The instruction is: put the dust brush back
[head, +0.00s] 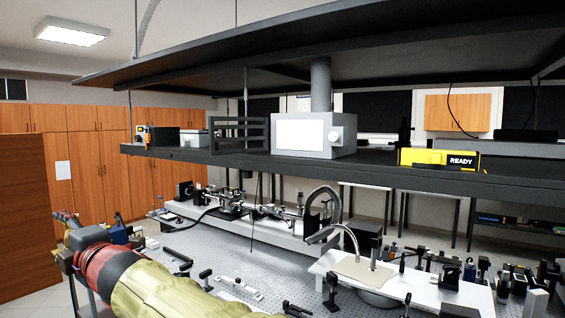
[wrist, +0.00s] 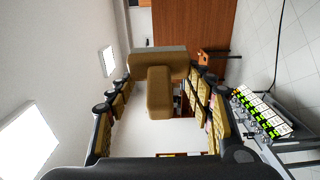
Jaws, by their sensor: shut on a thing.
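My gripper (wrist: 159,76) is shut on a tan and grey T-shaped block, which I take to be the dust brush (wrist: 160,95). In the wrist view its wide part lies crosswise between the fingertips and its narrower part points back toward the camera. Its bristles cannot be made out. In the head view my arm reaches in from the lower left, and my gripper (head: 66,220) is small at its far end, beyond a red band. The brush is not clear there. I cannot tell which spot in view is the brush's place.
An optical table (head: 220,262) with many small mounts spreads under a black overhead shelf (head: 375,174). The shelf carries a grey box (head: 312,135) and a yellow READY unit (head: 438,159). A white board (head: 330,262) lies at right. A rack of bright-labelled items (wrist: 262,115) shows in the wrist view.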

